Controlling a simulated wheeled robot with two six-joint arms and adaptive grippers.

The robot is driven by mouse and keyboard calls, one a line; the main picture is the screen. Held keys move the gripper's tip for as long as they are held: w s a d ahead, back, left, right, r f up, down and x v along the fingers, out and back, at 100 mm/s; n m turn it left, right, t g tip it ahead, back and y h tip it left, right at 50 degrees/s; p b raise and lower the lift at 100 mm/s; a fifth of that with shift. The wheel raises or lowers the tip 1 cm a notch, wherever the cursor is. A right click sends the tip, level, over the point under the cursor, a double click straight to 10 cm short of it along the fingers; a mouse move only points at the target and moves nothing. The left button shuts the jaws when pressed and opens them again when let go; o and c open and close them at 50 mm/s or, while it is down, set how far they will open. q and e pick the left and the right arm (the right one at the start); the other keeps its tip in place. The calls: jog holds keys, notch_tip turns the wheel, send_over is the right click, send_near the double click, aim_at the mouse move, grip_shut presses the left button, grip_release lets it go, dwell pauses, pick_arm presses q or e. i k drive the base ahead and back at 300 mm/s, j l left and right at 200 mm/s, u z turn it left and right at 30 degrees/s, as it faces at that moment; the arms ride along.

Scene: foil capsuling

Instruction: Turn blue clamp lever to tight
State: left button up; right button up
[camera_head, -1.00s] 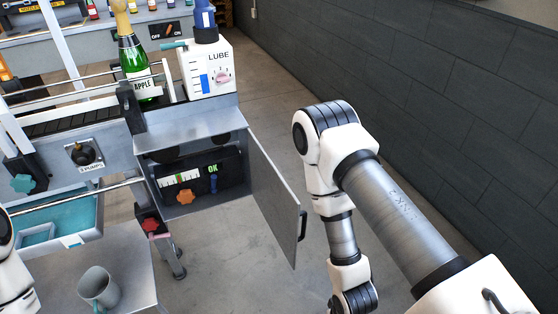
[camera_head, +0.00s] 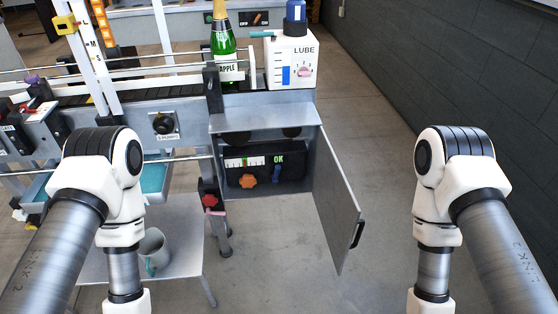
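A small blue lever (camera_head: 277,174) sits inside the open cabinet (camera_head: 222,124) below the conveyor. It hangs roughly upright under a green "OK" display (camera_head: 278,159) on the dark panel. I take it for the blue clamp lever; its tight marking is too small to read. An orange star knob (camera_head: 248,181) is to its left, below a white gauge (camera_head: 245,161) with a green mark. Both my arms reach down at the left and right of the view. Both grippers are below the picture edge, so neither shows.
The cabinet door (camera_head: 338,200) stands open to the right, with a black handle (camera_head: 358,233). A red knob (camera_head: 210,200) is left of the cabinet. A grey mug (camera_head: 153,250) stands on a side table (camera_head: 186,268). A green bottle (camera_head: 223,40) and the lube unit (camera_head: 291,62) stand above. Floor at right is clear.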

aim_at(274, 177)
jog(key=i+l+z, duration=0.2)
jog(key=z, duration=0.2)
jog(key=i+l+z, duration=0.2)
jog(key=z, duration=0.2)
